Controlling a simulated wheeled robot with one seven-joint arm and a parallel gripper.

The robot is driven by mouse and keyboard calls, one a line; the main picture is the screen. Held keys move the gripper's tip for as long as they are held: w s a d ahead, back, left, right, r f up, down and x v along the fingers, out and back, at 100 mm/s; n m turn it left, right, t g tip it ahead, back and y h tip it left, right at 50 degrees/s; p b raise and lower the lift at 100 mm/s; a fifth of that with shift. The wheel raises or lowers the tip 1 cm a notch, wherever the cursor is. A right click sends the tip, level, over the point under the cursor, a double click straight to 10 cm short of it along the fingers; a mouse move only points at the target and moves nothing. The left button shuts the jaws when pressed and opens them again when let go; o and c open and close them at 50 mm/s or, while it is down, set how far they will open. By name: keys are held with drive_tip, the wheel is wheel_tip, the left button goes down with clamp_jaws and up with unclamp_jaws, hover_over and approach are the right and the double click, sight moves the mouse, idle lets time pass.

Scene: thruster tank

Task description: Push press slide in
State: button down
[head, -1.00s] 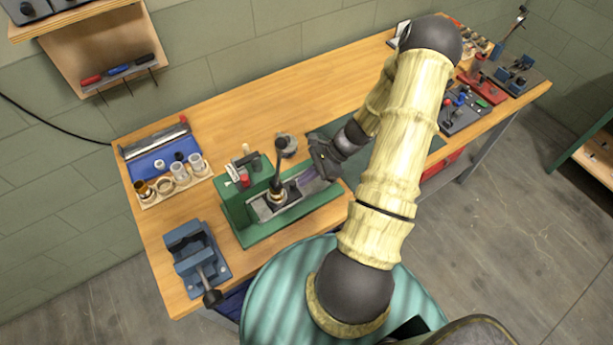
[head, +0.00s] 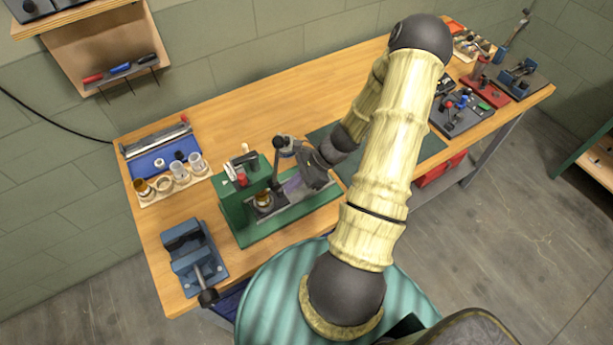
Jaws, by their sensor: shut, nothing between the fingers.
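The green press (head: 290,213) stands on the workbench. Its grey slide (head: 281,198) lies in the press channel and carries a brass-coloured round part (head: 263,199) near its left end. A purple patch shows at the slide's right end, partly behind my gripper. My gripper (head: 308,175) is shut and empty, at the right end of the slide. I cannot tell whether it touches the slide. A dark lever with a round knob (head: 281,143) stands beside my gripper, above the slide; its lower end is hard to make out.
A blue vise (head: 193,252) stands at the bench's front left. A tray with several cups (head: 171,180) and a blue case (head: 157,154) lie behind it. A dark green mat (head: 425,150) is on the right, with several fixtures beyond. Bare bench wood is behind the press.

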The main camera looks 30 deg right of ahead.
drive_tip(key=shift+s+a+r, duration=0.1)
drive_tip(key=shift+a, duration=0.2)
drive_tip(key=d, duration=0.1)
drive_tip(key=d+p, duration=0.1)
drive_tip(key=d, duration=0.2)
drive_tip(key=shift+s+d+p, duration=0.3)
drive_tip(key=b+v, duration=0.2)
drive_tip(key=v, duration=0.8)
drive_tip(key=shift+s+b, duration=0.15)
drive_tip(key=shift+b, duration=0.15)
drive_tip(key=shift+a, duration=0.1)
